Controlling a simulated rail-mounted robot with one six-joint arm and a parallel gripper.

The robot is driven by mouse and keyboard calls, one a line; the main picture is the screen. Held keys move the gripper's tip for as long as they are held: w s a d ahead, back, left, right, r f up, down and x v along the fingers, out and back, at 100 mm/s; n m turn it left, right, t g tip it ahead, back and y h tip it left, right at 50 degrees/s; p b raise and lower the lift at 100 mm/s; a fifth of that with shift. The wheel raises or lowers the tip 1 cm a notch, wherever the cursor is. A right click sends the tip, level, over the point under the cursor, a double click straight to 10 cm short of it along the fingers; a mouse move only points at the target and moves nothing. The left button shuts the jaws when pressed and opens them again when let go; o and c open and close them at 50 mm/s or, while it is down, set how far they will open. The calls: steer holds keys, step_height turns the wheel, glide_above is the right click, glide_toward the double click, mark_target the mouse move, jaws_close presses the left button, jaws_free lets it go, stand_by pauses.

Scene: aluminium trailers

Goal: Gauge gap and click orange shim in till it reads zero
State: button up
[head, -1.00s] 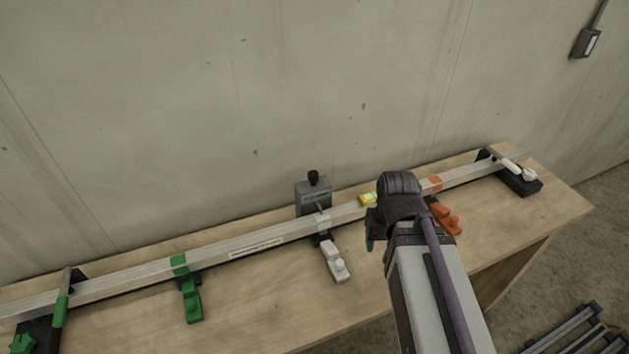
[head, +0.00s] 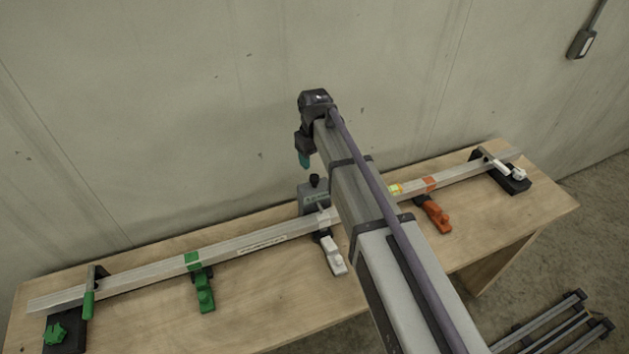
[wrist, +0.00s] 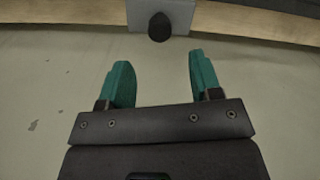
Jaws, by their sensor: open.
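My gripper (wrist: 158,80) is open and empty in the wrist view, its two teal fingers apart. In the head view my gripper (head: 305,160) is raised above the back of the bench near the wall. It is above the grey gauge block (head: 310,195), whose black knob (head: 314,181) stands on top. The knob (wrist: 160,27) also shows in the wrist view, beyond the fingertips. The orange shim (head: 437,215) lies in front of the aluminium rail (head: 220,247), by an orange band (head: 430,183). A small yellow-green display (head: 395,189) sits on the rail beside my arm.
A white shim (head: 334,258) and a green shim (head: 204,292) lie in front of the rail. Clamps hold the rail at the left (head: 90,300) and right (head: 508,175). The wooden bench (head: 150,335) is bare at front left. Metal profiles (head: 540,325) lie lower right.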

mark_target(315, 177)
step_height(315, 177, down, 9)
steer(key=b, duration=0.8)
steer(key=shift+f, duration=0.1)
steer(key=shift+s, duration=0.1)
jaws_close()
